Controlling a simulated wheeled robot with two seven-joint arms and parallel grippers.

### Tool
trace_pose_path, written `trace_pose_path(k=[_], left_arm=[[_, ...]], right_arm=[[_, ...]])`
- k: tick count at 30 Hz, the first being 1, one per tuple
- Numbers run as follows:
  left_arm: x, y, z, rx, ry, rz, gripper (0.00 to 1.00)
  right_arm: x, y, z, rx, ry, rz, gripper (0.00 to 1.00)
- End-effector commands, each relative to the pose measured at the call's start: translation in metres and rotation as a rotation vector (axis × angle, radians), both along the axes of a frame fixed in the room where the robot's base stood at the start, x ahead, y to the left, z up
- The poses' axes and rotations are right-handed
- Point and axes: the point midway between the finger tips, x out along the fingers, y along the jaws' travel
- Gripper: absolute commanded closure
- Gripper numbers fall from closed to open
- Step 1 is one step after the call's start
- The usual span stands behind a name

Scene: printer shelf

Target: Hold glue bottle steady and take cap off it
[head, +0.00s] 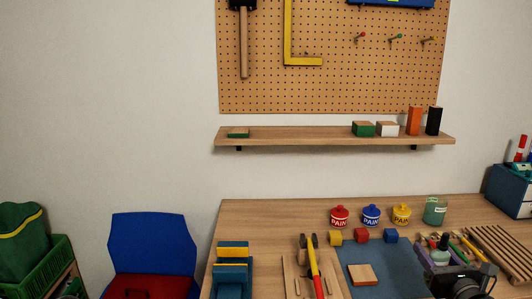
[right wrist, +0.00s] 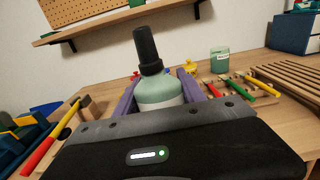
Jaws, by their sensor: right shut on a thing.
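The glue bottle (right wrist: 160,91) is pale green with a white label band. It stands upright between the purple fingers of my right gripper (right wrist: 157,86), which is shut on its body. Its tall black cap (right wrist: 147,48) sits on top of the neck. In the head view the bottle (head: 439,256) and cap (head: 443,241) show small at the lower right, just beyond the dark body of my right gripper (head: 441,252). The bottle's lower part is hidden by the gripper in the right wrist view. My left gripper is in neither view.
Paint cans (head: 371,215) and a green glass jar (head: 435,211) stand at the back of the table. A blue mat (head: 385,270) holds a wooden block (head: 362,275). A red-handled hammer (head: 314,270) lies left of it. A slatted rack (head: 505,250) is at right.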

Motion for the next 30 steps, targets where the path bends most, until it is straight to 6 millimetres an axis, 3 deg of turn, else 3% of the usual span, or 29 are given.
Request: trace_pose_path(k=[8, 14, 30], left_arm=[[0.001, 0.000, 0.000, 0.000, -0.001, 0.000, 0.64], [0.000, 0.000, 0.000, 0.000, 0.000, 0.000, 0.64], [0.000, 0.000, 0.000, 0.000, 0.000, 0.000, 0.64]], right_arm=[[-0.014, 0.030, -0.024, 0.001, 0.001, 0.125, 1.00], [-0.031, 0.064, -0.052, 0.003, 0.003, 0.268, 1.00], [-0.096, 0.206, -0.158, 0.005, 0.000, 0.855, 1.00]])
